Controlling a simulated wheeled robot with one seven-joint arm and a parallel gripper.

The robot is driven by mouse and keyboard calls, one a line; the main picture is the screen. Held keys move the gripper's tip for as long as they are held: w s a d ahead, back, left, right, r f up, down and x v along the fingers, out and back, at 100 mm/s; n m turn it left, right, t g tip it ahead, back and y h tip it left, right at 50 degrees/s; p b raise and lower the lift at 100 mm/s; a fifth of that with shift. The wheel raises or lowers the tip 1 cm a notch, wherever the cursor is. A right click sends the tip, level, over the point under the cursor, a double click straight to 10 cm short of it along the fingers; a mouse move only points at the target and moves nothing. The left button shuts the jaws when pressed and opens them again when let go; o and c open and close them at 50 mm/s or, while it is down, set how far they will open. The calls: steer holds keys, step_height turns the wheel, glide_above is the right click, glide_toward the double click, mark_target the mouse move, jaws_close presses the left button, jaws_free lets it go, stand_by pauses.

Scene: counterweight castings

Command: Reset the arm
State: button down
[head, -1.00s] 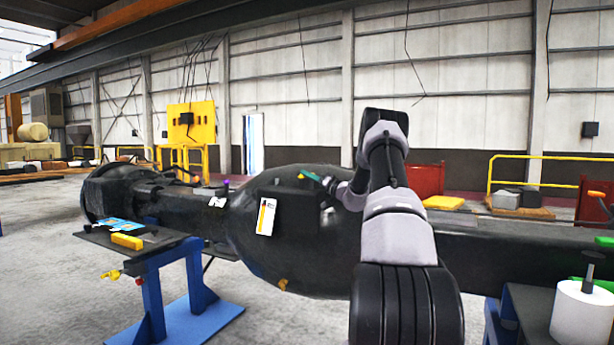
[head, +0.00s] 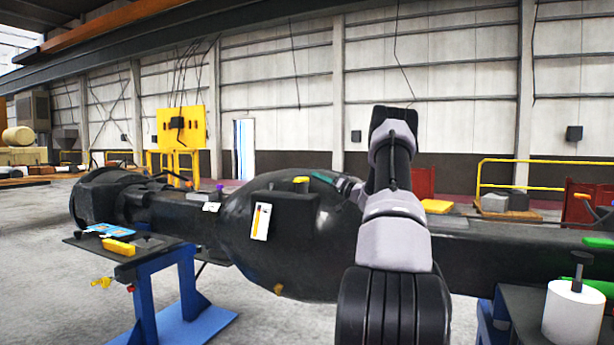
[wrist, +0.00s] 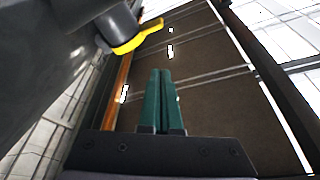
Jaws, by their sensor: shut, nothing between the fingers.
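My gripper (head: 322,178) shows in the head view as small green fingers, held above the large black casting (head: 245,235) just right of a yellow cylinder on its top. In the wrist view the two green fingers (wrist: 161,100) lie side by side, shut, with nothing between them. My grey and black arm rises at the right of centre in the head view, bends at the top and hides part of the casting and the wrist behind it.
A blue stand (head: 170,285) carries a dark shelf with a yellow block (head: 118,247) and a blue card (head: 108,230). A white roll (head: 573,312) stands on a dark bench at the lower right. A white tag (head: 261,222) hangs on the casting. Open floor lies at the left.

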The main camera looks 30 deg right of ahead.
steer(key=s+a+r+g, duration=0.2)
steer(key=s+a+g, duration=0.25)
steer(key=a, duration=0.55)
steer(key=s+a+r+n+g+y, duration=0.1)
steer(key=s+a+r+g, duration=0.2)
steer(key=s+a, duration=0.5)
steer(key=s+a+r+g, duration=0.2)
steer(key=s+a+g, duration=0.15)
steer(key=a, duration=0.75)
steer(key=s+a+m+g+h, duration=0.15)
steer(key=s+a, duration=0.25)
steer(key=s, duration=0.4)
steer(key=s+a+g+h, duration=0.1)
steer(key=s+a+h, duration=0.2)
steer(key=s, duration=0.4)
steer(key=s+d+f+m+t+h, duration=0.1)
steer(key=s+h, duration=0.1)
steer(key=s, duration=0.6)
steer(key=s+d+f+m+t+h, duration=0.1)
steer(key=s+m+h, duration=0.1)
steer(key=s, duration=0.5)
steer(key=shift+s+f, duration=0.15)
steer(key=shift+s, duration=0.2)
steer(key=shift+h, duration=0.25)
